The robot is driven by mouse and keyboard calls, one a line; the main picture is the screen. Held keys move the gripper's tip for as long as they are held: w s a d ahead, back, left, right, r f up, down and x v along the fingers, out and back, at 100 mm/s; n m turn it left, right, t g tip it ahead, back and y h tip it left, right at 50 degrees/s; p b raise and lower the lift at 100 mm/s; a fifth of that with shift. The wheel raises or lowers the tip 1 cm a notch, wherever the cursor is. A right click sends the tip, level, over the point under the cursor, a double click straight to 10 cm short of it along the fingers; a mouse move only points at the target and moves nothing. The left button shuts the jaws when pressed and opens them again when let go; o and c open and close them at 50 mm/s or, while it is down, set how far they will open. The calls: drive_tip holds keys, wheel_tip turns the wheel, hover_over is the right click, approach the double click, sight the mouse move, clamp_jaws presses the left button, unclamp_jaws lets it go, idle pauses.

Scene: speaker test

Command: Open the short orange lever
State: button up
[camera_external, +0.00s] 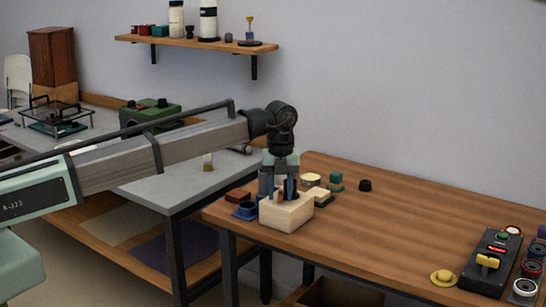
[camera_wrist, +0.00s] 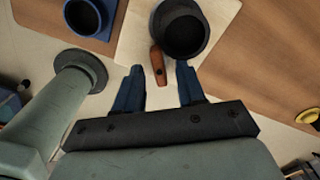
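The short orange lever (camera_wrist: 157,58) stands out over a cream block in the wrist view, beside a dark round cap (camera_wrist: 181,30). In the external view the cream block (camera_external: 287,213) sits at the left end of the wooden table, and my gripper is right above it. My gripper (camera_wrist: 160,72) is open, its two blue fingers apart with the lever's near end in the gap between their tips. In the external view my gripper (camera_external: 279,188) partly hides the lever.
A blue part with a round opening (camera_external: 245,211) lies left of the block, also in the wrist view (camera_wrist: 86,17). Small round pieces (camera_external: 311,180) stand behind it. A dark control box (camera_external: 490,264) and a yellow knob (camera_external: 444,277) are at the right. The table's middle is clear.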

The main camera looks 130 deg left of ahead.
clamp_jaws()
idle(0.3)
drive_tip(key=shift+n, duration=0.4)
drive_tip(key=n, duration=0.4)
drive_tip(key=shift+w+a+n, duration=0.1)
drive_tip(key=shift+n, duration=0.3)
drive_tip(key=n, duration=0.5)
drive_tip(key=shift+a, duration=0.1)
drive_tip(key=shift+n, duration=0.3)
unclamp_jaws()
